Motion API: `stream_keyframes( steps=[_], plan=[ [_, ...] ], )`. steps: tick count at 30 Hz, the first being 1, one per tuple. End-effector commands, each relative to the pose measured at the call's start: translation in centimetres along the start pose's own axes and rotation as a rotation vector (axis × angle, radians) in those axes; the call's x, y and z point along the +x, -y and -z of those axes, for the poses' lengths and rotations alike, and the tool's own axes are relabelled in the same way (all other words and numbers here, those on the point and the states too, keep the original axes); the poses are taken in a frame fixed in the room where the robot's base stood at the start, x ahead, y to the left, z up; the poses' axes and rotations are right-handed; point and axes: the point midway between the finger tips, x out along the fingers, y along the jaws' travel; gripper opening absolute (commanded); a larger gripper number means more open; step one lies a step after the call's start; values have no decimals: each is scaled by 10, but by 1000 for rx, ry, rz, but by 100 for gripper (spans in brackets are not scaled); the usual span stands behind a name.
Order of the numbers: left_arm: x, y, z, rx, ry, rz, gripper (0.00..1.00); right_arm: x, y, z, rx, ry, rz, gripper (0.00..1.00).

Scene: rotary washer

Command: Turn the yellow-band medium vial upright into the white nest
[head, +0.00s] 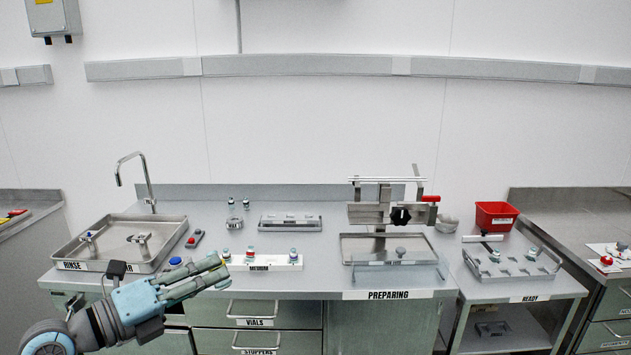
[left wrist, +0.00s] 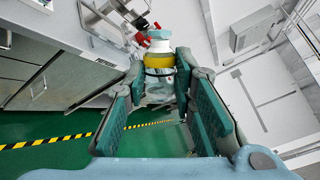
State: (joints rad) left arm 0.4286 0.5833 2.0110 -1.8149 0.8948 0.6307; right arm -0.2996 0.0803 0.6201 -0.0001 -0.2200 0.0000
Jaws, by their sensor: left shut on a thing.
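My left gripper (head: 222,267) reaches in from the lower left, its fingers at the front edge of the bench beside the white nest (head: 264,267). In the left wrist view the left gripper (left wrist: 160,85) is shut on the yellow-band vial (left wrist: 159,62). The vial has a pale top, a yellow band and a clear lower body partly hidden by the fingers. In the head view the fingers hide most of it, and its exact tilt cannot be told. My right gripper is not in view.
A rinse tray (head: 62,254) with a tap stands at the left. A grey rack (head: 290,222) lies behind the nest. A metal press stand (head: 391,213) stands to the right, with a red bin (head: 495,216) beyond. Some bench between nest and press is clear.

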Motion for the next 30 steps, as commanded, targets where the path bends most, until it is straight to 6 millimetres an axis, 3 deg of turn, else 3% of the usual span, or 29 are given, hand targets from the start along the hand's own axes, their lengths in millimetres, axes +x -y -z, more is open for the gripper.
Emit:
stream_keyframes(
  steps=[9,15,25,28,30],
  plan=[
    [0,-8,5,635,23,-10,10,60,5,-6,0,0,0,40],
    [0,-5,3,984,34,-18,10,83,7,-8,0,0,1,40],
    [1,-2,3,1022,30,-16,10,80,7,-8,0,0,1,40],
    [4,-14,24,1016,14,6,10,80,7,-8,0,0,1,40],
    [8,-27,52,1013,-5,40,10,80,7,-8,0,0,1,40]
  ],
)
